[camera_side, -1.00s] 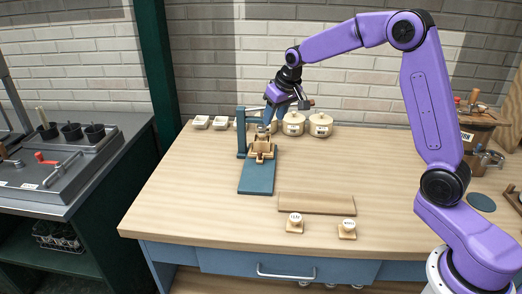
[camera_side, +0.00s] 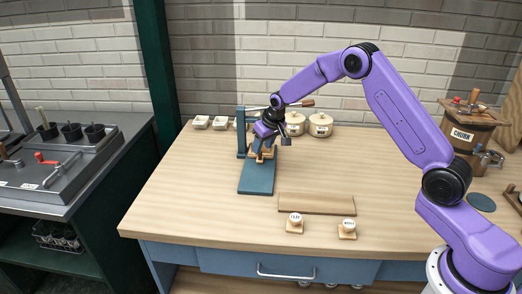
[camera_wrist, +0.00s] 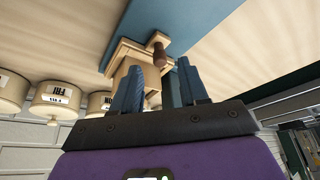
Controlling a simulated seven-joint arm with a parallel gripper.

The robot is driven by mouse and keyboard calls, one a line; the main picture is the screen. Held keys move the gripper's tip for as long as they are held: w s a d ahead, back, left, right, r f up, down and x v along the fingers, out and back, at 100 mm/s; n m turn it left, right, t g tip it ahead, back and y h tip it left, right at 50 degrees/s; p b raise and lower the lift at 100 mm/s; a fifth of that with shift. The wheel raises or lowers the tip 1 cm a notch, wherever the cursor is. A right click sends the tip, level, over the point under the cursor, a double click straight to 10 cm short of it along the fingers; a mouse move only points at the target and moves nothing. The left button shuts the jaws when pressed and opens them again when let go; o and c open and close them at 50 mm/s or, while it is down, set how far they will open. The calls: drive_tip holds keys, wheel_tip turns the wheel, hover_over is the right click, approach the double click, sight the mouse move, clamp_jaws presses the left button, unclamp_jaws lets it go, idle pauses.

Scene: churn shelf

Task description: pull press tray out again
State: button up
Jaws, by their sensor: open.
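The press is a blue stand (camera_side: 242,135) on a long blue base (camera_side: 256,179), with a lever ending in a wooden grip (camera_side: 307,103). The wooden press tray (camera_side: 267,157) sits on the base under the press and is mostly hidden by my gripper (camera_side: 262,150) in the side view. In the wrist view the tray (camera_wrist: 126,55) shows with a brown knob (camera_wrist: 158,46) at its front. My gripper's two blue fingers (camera_wrist: 160,85) are open and apart, pointing at the knob. The knob shows just beyond the fingertips; I cannot tell if they touch it.
Lidded pots (camera_side: 320,125) stand behind the press, with small white dishes (camera_side: 200,122) to the left. A wooden board (camera_side: 316,203) and two labelled stamps (camera_side: 295,223) lie in front. A churn (camera_side: 466,127) stands at the right. The table's middle right is clear.

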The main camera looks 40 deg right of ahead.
sight(261, 152)
drive_tip(key=shift+x, duration=1.5)
clamp_jaws()
drive_tip(key=s+a, duration=0.9)
drive_tip(key=shift+s+a, duration=0.25)
drive_tip(key=shift+a, duration=0.05)
unclamp_jaws()
drive_tip(key=shift+s, duration=0.1)
